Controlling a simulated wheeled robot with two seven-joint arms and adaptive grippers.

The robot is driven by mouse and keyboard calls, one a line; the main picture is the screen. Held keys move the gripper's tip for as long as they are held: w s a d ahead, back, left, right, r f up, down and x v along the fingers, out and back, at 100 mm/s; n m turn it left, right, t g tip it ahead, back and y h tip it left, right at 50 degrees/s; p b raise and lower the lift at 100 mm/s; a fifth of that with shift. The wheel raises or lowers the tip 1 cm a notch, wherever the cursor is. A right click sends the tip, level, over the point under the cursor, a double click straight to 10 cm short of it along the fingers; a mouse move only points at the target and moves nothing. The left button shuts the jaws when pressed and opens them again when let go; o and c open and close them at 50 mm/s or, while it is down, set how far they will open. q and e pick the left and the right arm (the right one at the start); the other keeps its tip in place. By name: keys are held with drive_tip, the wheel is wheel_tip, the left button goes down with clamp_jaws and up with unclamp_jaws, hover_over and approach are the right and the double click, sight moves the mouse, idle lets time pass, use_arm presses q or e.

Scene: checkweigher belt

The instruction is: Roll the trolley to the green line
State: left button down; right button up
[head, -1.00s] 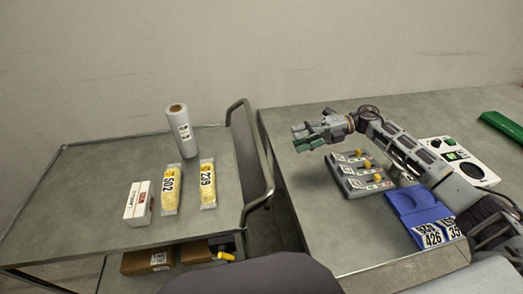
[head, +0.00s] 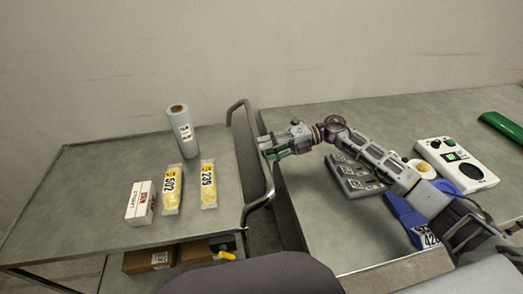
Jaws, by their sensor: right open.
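The trolley (head: 95,195) stands at the left, a grey-topped cart with a bent tube handle (head: 262,165) on its right side. On its top are a roll of film (head: 182,130), two yellow packs marked 502 (head: 172,189) and 239 (head: 208,184), and a white box (head: 140,203). My right gripper (head: 268,149) is open and empty, its fingers pointing left, close to the handle in the picture. I cannot tell whether it touches the handle. My left gripper is not in view. No green line on the floor shows.
The table (head: 300,225) at the right bears a grey switch block (head: 350,177), a blue holder (head: 405,212), a white control panel (head: 460,165) and a green bar (head: 505,127). Brown boxes (head: 148,260) sit on the trolley's lower shelf. A narrow gap separates trolley and table.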

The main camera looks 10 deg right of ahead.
drive_tip(key=shift+a+f, duration=0.2)
drive_tip(key=shift+a, duration=0.85)
clamp_jaws()
